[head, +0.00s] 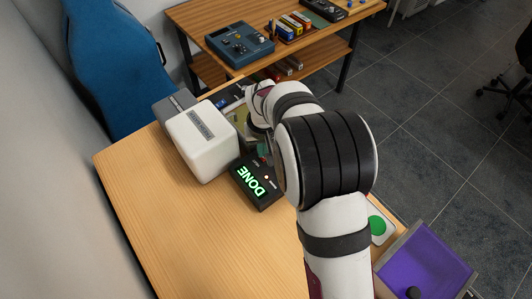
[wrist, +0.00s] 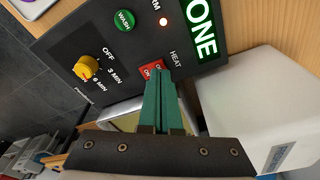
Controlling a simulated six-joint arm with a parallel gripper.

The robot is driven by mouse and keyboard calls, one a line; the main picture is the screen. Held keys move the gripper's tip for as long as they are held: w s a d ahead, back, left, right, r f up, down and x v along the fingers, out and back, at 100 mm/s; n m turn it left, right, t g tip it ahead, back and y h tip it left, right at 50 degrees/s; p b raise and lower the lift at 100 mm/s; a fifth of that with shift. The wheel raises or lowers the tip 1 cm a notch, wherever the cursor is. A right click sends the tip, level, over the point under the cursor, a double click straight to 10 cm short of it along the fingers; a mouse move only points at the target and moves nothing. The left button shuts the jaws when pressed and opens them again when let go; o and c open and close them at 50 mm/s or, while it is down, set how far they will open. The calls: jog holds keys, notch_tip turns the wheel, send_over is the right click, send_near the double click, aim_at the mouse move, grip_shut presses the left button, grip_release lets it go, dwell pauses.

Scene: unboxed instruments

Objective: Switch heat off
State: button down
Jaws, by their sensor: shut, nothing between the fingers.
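The black control panel (head: 246,186) stands on the wooden table in the head view, its green display reading DONE. In the wrist view the panel (wrist: 125,65) fills the upper middle. Its red HEAT switch (wrist: 150,68) lies right at the tips of my gripper (wrist: 160,77). The green fingers are together and partly cover the switch; I cannot tell whether they touch it or which way it is set.
A white box (head: 203,143) stands close beside the panel and also shows in the wrist view (wrist: 250,95). A purple-lined tray (head: 425,262) and a green round button (head: 377,226) are at right. The table's left front is clear.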

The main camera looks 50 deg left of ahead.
jog(key=shift+f, duration=0.4)
jog(key=shift+r, duration=3.55)
jog(key=w+d+r+m, duration=0.2)
jog(key=d+r, duration=0.1)
jog(key=d, duration=0.5)
jog(key=w+d+r+m, duration=0.2)
jog(key=d+r+m, duration=0.1)
jog(key=d, duration=0.4)
jog(key=w+d+r+m, duration=0.2)
jog(key=d+r, duration=0.1)
jog(key=d, duration=0.5)
jog(key=s+d+m+g, duration=0.1)
jog(key=s+d+m, duration=0.9)
jog(key=s+d, duration=0.5)
jog(key=d, duration=0.3)
jog(key=shift+r+m, duration=0.2)
jog(key=shift+m, duration=0.1)
